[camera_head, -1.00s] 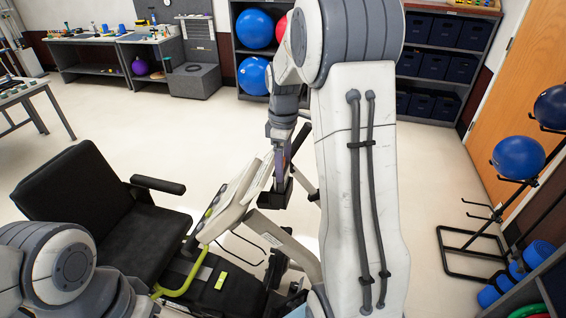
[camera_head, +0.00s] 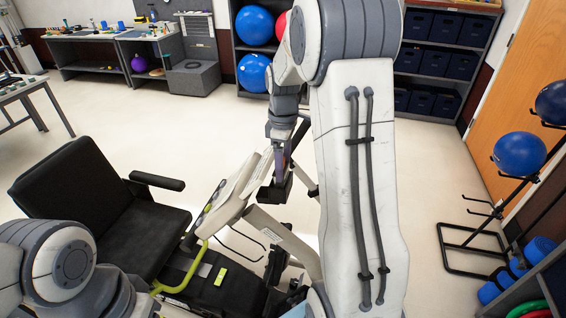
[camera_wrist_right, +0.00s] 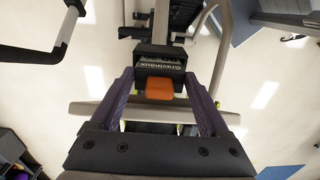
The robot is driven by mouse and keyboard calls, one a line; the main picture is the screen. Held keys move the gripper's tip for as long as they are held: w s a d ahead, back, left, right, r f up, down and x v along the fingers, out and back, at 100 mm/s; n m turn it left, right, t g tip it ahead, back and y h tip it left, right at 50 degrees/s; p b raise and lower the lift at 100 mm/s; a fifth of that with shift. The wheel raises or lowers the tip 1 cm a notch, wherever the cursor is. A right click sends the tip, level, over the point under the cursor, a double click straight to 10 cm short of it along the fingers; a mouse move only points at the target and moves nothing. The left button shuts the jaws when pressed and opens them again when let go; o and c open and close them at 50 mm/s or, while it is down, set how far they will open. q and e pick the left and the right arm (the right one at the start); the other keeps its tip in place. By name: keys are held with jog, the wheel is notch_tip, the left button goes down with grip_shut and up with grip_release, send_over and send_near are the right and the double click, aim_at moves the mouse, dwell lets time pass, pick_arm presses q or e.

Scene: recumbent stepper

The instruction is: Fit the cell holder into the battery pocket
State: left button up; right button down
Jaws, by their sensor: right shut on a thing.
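The cell holder is a black block (camera_wrist_right: 160,62) with pale lettering and an orange tab (camera_wrist_right: 160,88). It sits between the purple fingertips of my right gripper (camera_wrist_right: 163,75) in the right wrist view. In the head view my right gripper (camera_head: 281,172) points down with the dark block (camera_head: 275,191) at its tip, shut on it. The block appears beside the stepper's pale console (camera_head: 232,190); I cannot tell whether they touch. I cannot make out the battery pocket. My left arm shows at the lower left, but its gripper is out of view.
The stepper's black seat (camera_head: 145,232) is at the left, with a padded armrest (camera_head: 157,181). Its pale frame (camera_head: 287,240) runs below the block. My right arm hides much of the middle. Open floor (camera_head: 440,180) lies to the right, before a ball rack (camera_head: 470,240).

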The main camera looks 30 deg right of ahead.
jog(key=shift+f+b, duration=0.6)
jog(key=shift+f, duration=0.35)
jog(key=shift+f, duration=0.15)
dwell(0.8)
dwell(0.4)
grip_release()
jog(key=shift+r+p, duration=2.85)
jog(key=shift+r, duration=0.15)
